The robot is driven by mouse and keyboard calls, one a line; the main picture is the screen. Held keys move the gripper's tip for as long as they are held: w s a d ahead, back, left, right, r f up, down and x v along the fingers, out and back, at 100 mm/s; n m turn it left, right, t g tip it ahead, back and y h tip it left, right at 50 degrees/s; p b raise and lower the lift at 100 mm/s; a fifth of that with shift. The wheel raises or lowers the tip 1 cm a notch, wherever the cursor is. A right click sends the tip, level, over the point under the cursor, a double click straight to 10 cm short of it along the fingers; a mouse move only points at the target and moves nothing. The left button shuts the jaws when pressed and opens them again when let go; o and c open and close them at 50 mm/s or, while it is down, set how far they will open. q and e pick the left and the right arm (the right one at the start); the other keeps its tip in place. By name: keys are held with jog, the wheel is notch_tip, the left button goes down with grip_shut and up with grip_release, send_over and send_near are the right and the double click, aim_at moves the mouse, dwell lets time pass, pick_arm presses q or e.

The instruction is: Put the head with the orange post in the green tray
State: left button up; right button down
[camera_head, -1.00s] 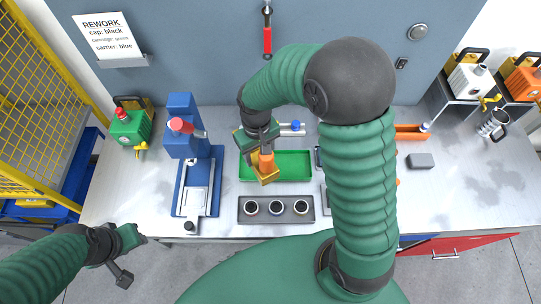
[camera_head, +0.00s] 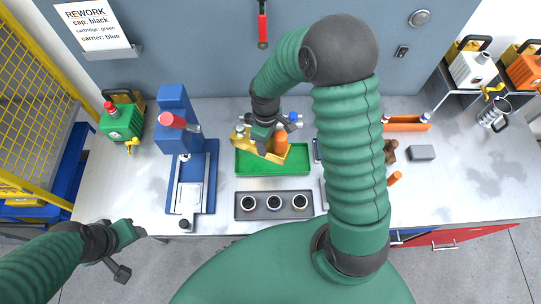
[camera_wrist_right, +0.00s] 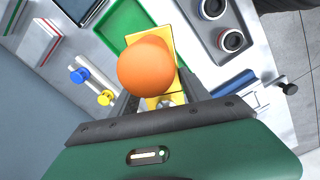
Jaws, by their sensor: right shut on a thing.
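My right gripper (camera_head: 268,140) is shut on the head's orange post (camera_head: 281,140). The head is a yellow block (camera_head: 272,153) with the rounded orange post, held over the green tray (camera_head: 270,172). In the right wrist view the orange post (camera_wrist_right: 147,66) fills the middle, with the yellow block (camera_wrist_right: 165,45) behind it and the green tray (camera_wrist_right: 112,30) beyond. I cannot tell whether the head touches the tray. My left gripper (camera_head: 130,232) hangs off the front left of the bench; its jaws are not clear.
A grey holder with three dark-rimmed cups (camera_head: 274,215) lies in front of the tray. A blue press with a red handle (camera_head: 175,121) stands left, and a green canister (camera_head: 122,121) farther left. My right arm hides part of the bench.

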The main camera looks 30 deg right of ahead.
aim_at(281, 135)
jog(key=d+n+p, duration=0.3)
jog(key=d+n, duration=0.2)
jog(key=f, duration=0.3)
jog(key=f+p, duration=0.1)
jog(key=f, duration=0.2)
jog(key=f+p, duration=0.1)
jog(key=f, duration=0.2)
jog(key=shift+s+a+f, duration=0.2)
jog(key=shift+s+f, duration=0.1)
jog(key=shift+f, duration=0.1)
jog(key=shift+d+f, duration=0.15)
jog(key=shift+d, duration=0.1)
jog(key=c, duration=0.9)
grip_release()
jog(key=shift+a, duration=0.1)
jog(key=o, duration=0.4)
jog(key=shift+a, duration=0.2)
pick_arm(q)
jog(key=v, duration=0.4)
jog(key=w+v, duration=0.1)
jog(key=shift+s+d+r, duration=0.1)
jog(key=shift+d+r, duration=0.05)
jog(key=shift+r, duration=0.35)
pick_arm(e)
jog(key=shift+a, duration=0.1)
